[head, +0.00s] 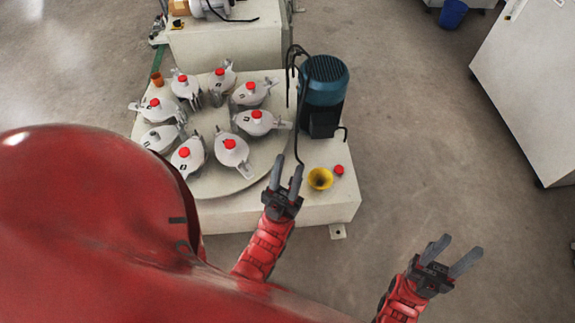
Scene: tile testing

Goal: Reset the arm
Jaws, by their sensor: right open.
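My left gripper (288,162) is in the middle of the head view, over the front part of the white machine table (225,212). Its two grey fingers are apart with nothing visible between them. It is just left of a yellow funnel-like cup (320,178) and apart from it. My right gripper (461,246) is at the lower right, over bare floor. Its fingers are spread wide and empty. Both red forearms come up from the bottom of the view.
Several grey pots with red knobs (230,143) stand in a ring on a round plate. A blue motor (325,82) with a black cable stands right of them. A red button (339,170) is near the cup. A white cabinet (530,80) is at right. Floor between is clear.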

